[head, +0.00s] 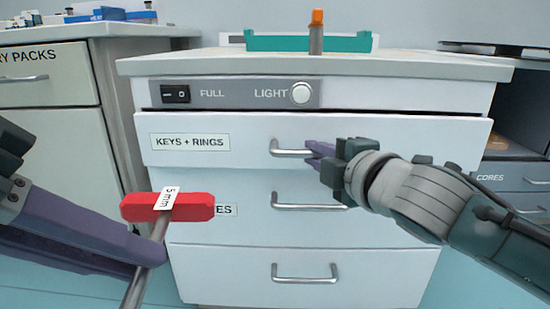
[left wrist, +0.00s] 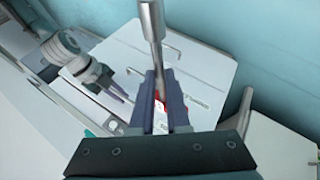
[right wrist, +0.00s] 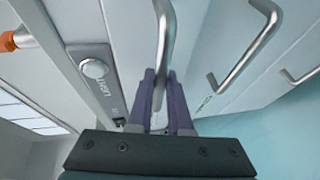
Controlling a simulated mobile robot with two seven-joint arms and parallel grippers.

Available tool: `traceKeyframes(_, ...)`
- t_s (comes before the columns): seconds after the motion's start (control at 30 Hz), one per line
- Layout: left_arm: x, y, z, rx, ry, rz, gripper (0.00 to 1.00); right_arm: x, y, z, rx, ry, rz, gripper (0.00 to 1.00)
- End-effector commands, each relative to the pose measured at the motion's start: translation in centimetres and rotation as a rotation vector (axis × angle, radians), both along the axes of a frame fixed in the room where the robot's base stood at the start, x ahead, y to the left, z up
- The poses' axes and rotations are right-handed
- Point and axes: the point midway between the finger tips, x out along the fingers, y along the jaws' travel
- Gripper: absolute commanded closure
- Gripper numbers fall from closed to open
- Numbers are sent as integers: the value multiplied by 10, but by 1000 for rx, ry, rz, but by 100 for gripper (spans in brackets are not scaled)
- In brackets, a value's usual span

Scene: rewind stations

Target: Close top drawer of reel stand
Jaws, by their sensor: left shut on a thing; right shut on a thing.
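The white reel stand fills the middle of the head view. Its top drawer (head: 400,140), labelled KEYS + RINGS, seems to stand slightly proud of the drawers below. My right gripper (head: 314,152) is shut on the top drawer's metal bar handle (head: 285,152). The right wrist view shows that handle (right wrist: 163,45) between the fingers. My left gripper (head: 155,250) is shut on the metal shaft of a tool with a red handle (head: 140,207) marked 5 mm. It is held in front of the lower drawers and partly hides the second drawer's label.
The second drawer (head: 400,215) and bottom drawer (head: 380,280) have bar handles and look shut. A teal tray (head: 270,43) and an orange-tipped post (head: 316,35) stand on top. A cabinet (head: 45,75) is at left, a shelf unit marked CORES (head: 515,175) at right.

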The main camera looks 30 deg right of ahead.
Motion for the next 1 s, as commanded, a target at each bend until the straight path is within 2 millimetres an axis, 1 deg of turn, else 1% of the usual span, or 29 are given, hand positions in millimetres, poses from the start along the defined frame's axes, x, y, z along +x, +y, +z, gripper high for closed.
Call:
traceKeyframes(0.03,0,0,0,-1,-1,-1,100,6,-5,-3,-1,8,-2,100)
traceKeyframes(0.1,0,0,0,-1,-1,-1,100,13,-10,-3,0,8,-3,100)
traceKeyframes(0.17,0,0,0,-1,-1,-1,100,16,-12,-3,1,8,-4,100)
traceKeyframes(0.47,0,0,0,-1,-1,-1,100,17,-14,-4,2,11,-7,100)
traceKeyframes(0.5,0,0,0,-1,-1,-1,100,17,-14,-4,2,11,-7,78)
traceKeyframes(0.7,0,0,0,-1,-1,-1,100,17,-13,-3,2,8,-6,56)
traceKeyframes(0.73,0,0,0,-1,-1,-1,100,17,-13,-2,2,7,-6,53)
traceKeyframes(1.0,0,0,1,-1,-1,-1,100,16,-12,-1,2,5,-4,53)
